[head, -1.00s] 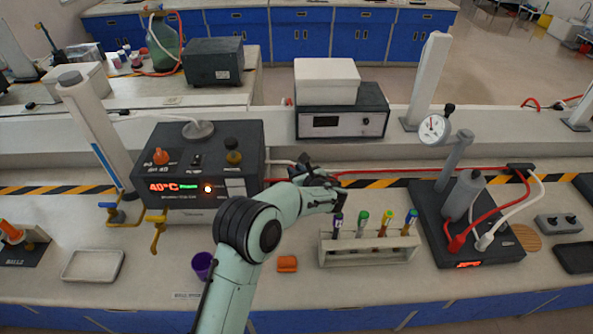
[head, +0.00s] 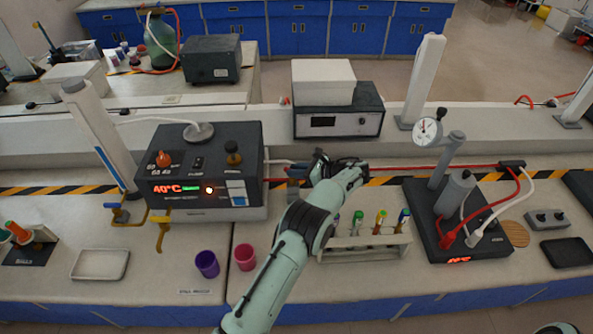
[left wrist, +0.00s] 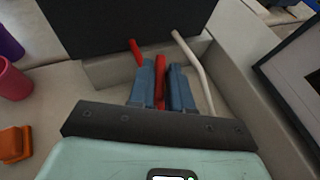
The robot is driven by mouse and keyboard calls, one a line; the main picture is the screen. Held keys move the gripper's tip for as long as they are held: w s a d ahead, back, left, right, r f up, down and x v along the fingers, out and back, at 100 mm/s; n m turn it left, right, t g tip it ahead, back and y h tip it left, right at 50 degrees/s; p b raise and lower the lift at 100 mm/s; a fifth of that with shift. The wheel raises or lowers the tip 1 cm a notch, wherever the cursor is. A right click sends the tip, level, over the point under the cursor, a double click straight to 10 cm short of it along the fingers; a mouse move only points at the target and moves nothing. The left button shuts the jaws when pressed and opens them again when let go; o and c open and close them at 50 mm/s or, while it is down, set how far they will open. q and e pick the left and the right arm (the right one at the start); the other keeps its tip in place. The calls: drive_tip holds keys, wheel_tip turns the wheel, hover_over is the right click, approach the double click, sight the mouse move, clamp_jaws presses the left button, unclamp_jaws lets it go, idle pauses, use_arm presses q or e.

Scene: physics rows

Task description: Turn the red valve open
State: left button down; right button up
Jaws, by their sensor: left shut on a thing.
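The red valve (left wrist: 160,68) shows in the left wrist view as a red piece between the two blue-grey fingers of my left gripper (left wrist: 163,72). The fingers are shut on it, and they hide part of it. In the head view my left gripper (head: 294,174) is at the right side of the dark heater box (head: 200,150), by the red and white hoses. The valve is too small and covered to make out well there.
A test tube rack (head: 365,249) stands close to my left forearm. A purple cup (head: 207,264) and a pink cup (head: 245,257) stand in front of the heater. A gauge stand (head: 445,225) is at right. An orange block (left wrist: 14,144) lies nearby.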

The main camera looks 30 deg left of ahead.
use_arm(q)
drive_tip(key=shift+n+g, duration=0.7)
drive_tip(key=shift+g, duration=0.1)
drive_tip(key=c, duration=1.1)
unclamp_jaws()
drive_tip(key=shift+c, duration=0.2)
drive_tip(key=shift+r, duration=0.1)
use_arm(e)
drive_tip(key=shift+d, duration=0.1)
